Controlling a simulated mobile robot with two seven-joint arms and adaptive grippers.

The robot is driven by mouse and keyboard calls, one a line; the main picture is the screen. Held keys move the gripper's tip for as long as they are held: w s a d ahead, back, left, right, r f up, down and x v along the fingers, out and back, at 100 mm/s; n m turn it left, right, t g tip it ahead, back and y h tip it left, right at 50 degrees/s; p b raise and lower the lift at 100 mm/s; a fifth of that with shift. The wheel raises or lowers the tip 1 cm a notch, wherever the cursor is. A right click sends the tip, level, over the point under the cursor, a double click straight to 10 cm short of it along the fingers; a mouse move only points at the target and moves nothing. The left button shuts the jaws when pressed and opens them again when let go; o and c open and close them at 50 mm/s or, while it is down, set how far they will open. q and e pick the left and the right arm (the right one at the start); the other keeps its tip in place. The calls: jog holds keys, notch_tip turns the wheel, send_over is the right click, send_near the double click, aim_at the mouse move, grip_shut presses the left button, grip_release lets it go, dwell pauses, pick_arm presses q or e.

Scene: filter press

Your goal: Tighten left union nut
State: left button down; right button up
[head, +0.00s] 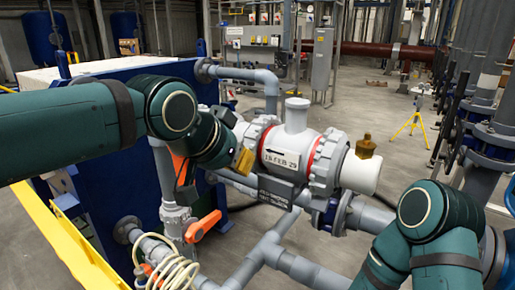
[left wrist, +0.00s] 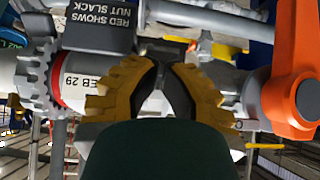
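The grey housing (head: 296,150) lies across the middle of the head view. The ribbed grey left union nut (head: 256,128) is at its left end, with a red band showing beside it. My left gripper (head: 243,160) is in front of this nut and hides its lower part; contact is unclear. In the left wrist view the yellow ribbed fingers of my left gripper (left wrist: 164,78) have their far ends close together; I cannot see whether anything is between them. My right arm is at the lower right; its gripper is out of view.
The ribbed right union nut (head: 328,160) also has a red band. An orange valve handle (head: 203,226) sits below my left gripper. A brass fitting (head: 366,146) stands on the white right pipe end. Grey pipes (head: 268,250) run below. A yellow tripod (head: 415,112) stands behind on open floor.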

pick_arm(q)
jog(key=shift+w+d+f+b, duration=0.1)
jog(key=shift+d+f+b, duration=0.05)
jog(key=shift+f+b, duration=0.4)
jog(key=shift+w+d+f+b, duration=0.15)
jog(key=shift+f+b, duration=0.15)
jog(key=shift+f, duration=0.45)
jog(key=shift+w+d+f+b, duration=0.15)
jog(key=shift+d+f+b, duration=0.15)
jog(key=shift+f, duration=0.25)
jog(key=shift+w+d+f+b, duration=0.2)
jog(key=shift+f+b, duration=0.15)
jog(key=shift+f, duration=0.15)
jog(key=shift+r, duration=0.1)
jog(key=w+r+p+v, duration=0.1)
jog(key=p+v, duration=0.3)
jog(key=v, duration=0.4)
jog(key=shift+s+d, duration=0.2)
jog(key=shift+r, duration=0.15)
